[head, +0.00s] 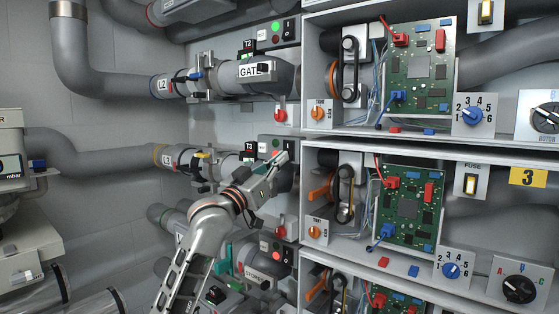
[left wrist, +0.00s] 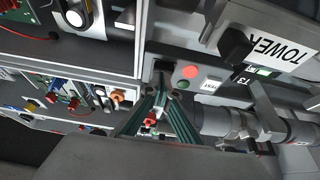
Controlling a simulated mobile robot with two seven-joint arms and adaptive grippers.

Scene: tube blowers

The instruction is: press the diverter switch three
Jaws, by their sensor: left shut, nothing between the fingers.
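The control box beside the T3 label (head: 249,146) is on the wall in the middle row. It carries a lamp (head: 276,143), and the gripper covers part of the box. My left gripper (head: 278,161) is shut and empty in front of this box. In the left wrist view the two fingers (left wrist: 165,82) point at the box, with their tips close below a dark switch (left wrist: 163,67). A red lamp (left wrist: 190,71) and a TEST plate (left wrist: 209,84) sit right of the tips. I cannot tell whether the tips touch the switch. My right gripper is not in view.
A red knob (head: 280,115) sticks out above the gripper.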

